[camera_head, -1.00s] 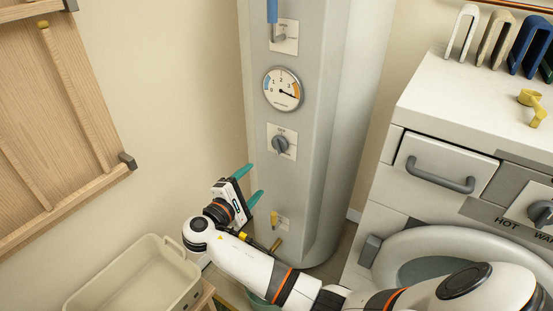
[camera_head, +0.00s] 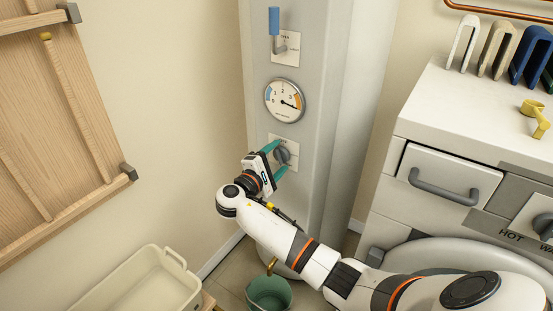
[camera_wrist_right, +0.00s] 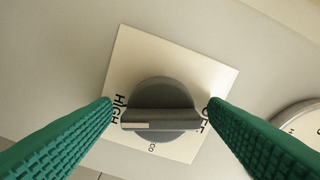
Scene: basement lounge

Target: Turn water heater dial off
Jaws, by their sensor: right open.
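Contact cannot be told. My left gripper is out of view.
A blue-handled lever (camera_head: 274,22) is above the gauge. A green bucket (camera_head: 269,293) stands on the floor below. A cream bin (camera_head: 145,285) is at lower left, and a washing machine (camera_head: 440,190) fills the right side. A wooden rack (camera_head: 60,120) hangs at left.

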